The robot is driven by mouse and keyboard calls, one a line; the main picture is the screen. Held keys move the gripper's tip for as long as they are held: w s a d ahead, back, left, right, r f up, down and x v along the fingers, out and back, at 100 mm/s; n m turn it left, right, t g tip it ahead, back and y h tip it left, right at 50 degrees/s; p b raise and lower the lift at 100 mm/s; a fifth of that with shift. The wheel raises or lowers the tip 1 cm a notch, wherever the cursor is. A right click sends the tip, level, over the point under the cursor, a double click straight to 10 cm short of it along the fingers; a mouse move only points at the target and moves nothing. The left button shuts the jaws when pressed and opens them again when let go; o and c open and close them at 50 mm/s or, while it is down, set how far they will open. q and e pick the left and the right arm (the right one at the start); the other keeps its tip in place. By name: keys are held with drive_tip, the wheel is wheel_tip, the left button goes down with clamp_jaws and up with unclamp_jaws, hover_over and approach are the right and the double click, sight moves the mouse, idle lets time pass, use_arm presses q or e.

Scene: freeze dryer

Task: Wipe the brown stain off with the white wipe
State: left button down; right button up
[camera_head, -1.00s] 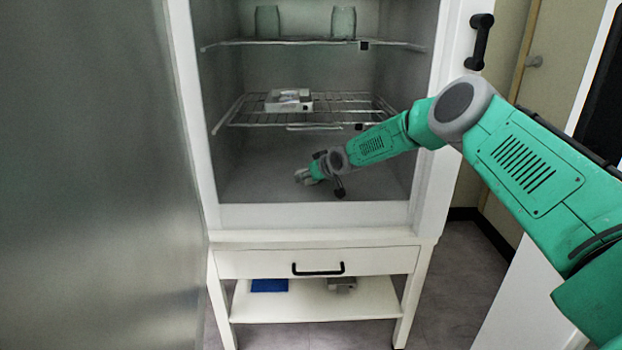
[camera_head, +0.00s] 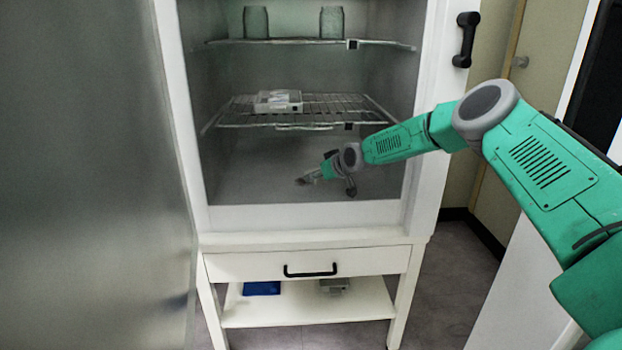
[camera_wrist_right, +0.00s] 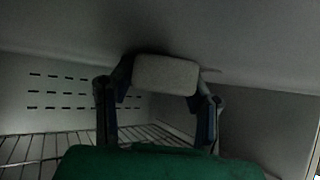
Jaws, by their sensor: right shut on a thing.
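My right gripper (camera_head: 306,180) reaches into the open freeze dryer, low over the chamber floor (camera_head: 255,190), below the lower wire shelf. In the right wrist view its two fingers are shut on the white wipe (camera_wrist_right: 165,75), a pale rounded block. The wipe is up close to the chamber's floor surface, which appears at the top of that view; I cannot tell whether they touch. I cannot make out the brown stain in either view. My left gripper is not in view.
The lower wire shelf (camera_head: 340,110) above my gripper holds a small white box (camera_head: 278,101). The upper shelf (camera_head: 300,42) holds two glass jars. The chamber's side walls and front sill (camera_head: 305,214) bound the space. A drawer (camera_head: 340,262) is below.

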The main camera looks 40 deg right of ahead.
sight(293, 178)
drive_tip(key=shift+s+d, duration=0.65)
drive_tip(key=shift+d, duration=0.3)
drive_tip(key=shift+w+a, duration=0.45)
drive_tip(key=shift+a, duration=0.25)
drive_tip(key=shift+w+a, duration=0.55)
drive_tip(key=shift+a, duration=0.35)
drive_tip(key=shift+w+a, duration=0.6)
drive_tip(key=shift+a, duration=0.35)
drive_tip(key=shift+w+a, duration=0.55)
drive_tip(key=shift+a, duration=0.35)
drive_tip(key=shift+r+p, duration=0.95)
drive_tip(key=shift+r, duration=0.35)
